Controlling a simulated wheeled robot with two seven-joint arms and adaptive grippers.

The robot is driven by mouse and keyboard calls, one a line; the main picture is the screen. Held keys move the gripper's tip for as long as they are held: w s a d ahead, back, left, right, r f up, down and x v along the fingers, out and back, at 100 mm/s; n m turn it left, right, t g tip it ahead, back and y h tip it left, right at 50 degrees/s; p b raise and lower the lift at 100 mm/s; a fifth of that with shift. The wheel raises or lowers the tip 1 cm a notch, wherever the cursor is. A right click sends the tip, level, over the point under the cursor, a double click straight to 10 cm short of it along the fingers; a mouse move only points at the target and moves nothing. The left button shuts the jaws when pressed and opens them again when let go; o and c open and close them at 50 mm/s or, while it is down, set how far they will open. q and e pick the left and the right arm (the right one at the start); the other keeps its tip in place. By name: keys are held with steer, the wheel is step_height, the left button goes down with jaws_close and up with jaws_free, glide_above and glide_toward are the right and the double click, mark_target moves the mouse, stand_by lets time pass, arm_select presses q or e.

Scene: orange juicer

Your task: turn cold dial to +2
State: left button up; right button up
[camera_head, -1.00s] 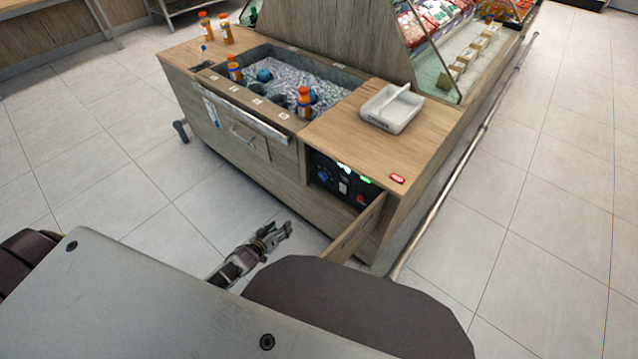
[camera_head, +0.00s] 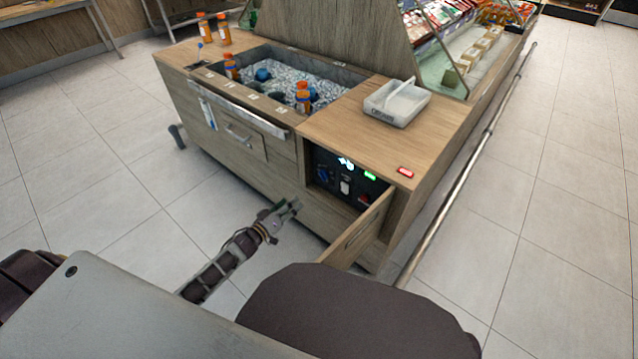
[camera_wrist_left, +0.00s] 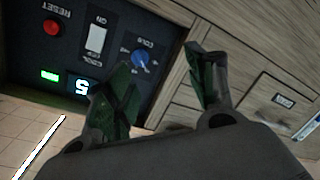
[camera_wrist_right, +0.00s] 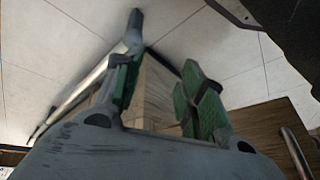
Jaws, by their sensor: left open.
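The blue cold dial (camera_wrist_left: 140,58) sits on a black control panel (camera_head: 336,180) inside the open compartment at the cabinet's front right. The left wrist view shows the panel upside down. The dial's pointer setting is too small to read. A lit display (camera_wrist_left: 80,87) near the dial shows what looks like a 5. My left gripper (camera_head: 292,207) is open and empty, in front of the cabinet, left of the compartment. In its wrist view the fingers (camera_wrist_left: 160,60) are apart, with the dial seen between their tips. My right gripper (camera_wrist_right: 160,95) shows only in its own wrist view, fingers apart and empty.
The panel also has a white switch (camera_wrist_left: 97,40), a red reset button (camera_wrist_left: 53,26) and a green light (camera_wrist_left: 50,75). An open wooden door (camera_head: 358,232) juts out right of the panel. A white tray (camera_head: 397,103) and several orange bottles stand on top.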

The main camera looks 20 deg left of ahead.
mark_target(323, 175)
arm_select(q)
steer(key=shift+w+d+r+t+h+b, duration=0.3)
steer(key=shift+w+d+r+h+b, duration=0.15)
steer(key=shift+r+b, duration=0.4)
steer(key=shift+w+d+r+t+h+b, duration=0.35)
steer(key=shift+r+b, duration=0.2)
steer(key=shift+b, duration=0.5)
arm_select(e)
steer(key=shift+s+a+r, duration=0.1)
steer(key=shift+a+r, duration=0.05)
steer(key=shift+r, duration=0.45)
steer(key=shift+a+r, duration=0.1)
steer(key=shift+r, duration=0.5)
arm_select(q)
steer(key=shift+w+d, duration=0.1)
steer(key=shift+w, duration=0.05)
arm_select(e)
steer(key=shift+f, duration=0.1)
